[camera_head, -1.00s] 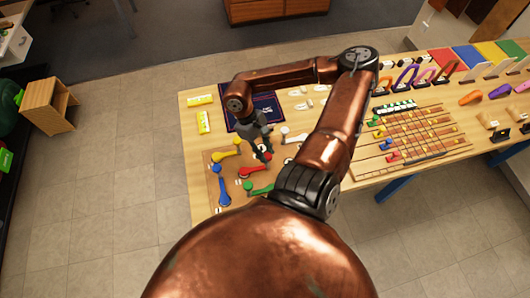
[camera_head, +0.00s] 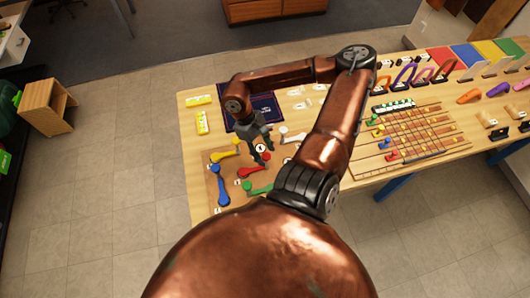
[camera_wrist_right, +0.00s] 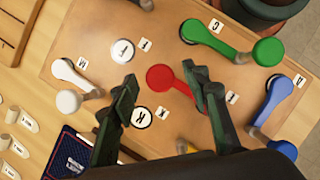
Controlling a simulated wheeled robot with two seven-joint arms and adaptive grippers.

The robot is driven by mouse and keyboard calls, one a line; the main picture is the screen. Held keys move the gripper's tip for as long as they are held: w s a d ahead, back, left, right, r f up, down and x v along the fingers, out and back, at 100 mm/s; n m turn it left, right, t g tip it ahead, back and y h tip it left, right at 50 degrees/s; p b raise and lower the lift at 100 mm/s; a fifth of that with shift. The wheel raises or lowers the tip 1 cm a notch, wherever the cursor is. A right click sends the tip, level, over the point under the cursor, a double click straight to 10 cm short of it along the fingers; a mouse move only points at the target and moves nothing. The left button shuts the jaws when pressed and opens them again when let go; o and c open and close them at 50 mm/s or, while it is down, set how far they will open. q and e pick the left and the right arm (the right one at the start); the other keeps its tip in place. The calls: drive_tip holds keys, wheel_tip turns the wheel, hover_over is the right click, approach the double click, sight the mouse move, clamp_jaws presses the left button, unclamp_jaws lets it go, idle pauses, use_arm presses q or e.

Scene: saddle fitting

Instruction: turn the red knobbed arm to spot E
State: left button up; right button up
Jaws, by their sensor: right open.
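The red knobbed arm (camera_head: 251,171) lies on the brown board (camera_head: 207,196) and also shows in the right wrist view (camera_wrist_right: 162,77). There its flat round end sits between the fingertips, and its bar runs right behind one finger, which hides its other end. My right gripper (camera_wrist_right: 160,80) is open above the red arm, with a finger on each side of that round end. I cannot tell whether it touches. It also shows in the head view (camera_head: 262,160). Spot E cannot be read in these views. My left gripper is out of view.
On the board are a green arm (camera_wrist_right: 231,42), a blue arm (camera_wrist_right: 272,107), a white arm (camera_wrist_right: 66,78) and a yellow arm (camera_head: 224,152). White discs marked F (camera_wrist_right: 122,52) and K (camera_wrist_right: 140,117) lie close to the fingers. A wooden bead rack (camera_head: 425,140) stands to the right.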

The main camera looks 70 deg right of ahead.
drive_tip(key=shift+w+r, duration=0.1)
drive_tip(key=shift+r, duration=0.1)
drive_tip(key=v, duration=1.1)
drive_tip(key=shift+r, duration=0.3)
drive_tip(key=shift+w, duration=0.1)
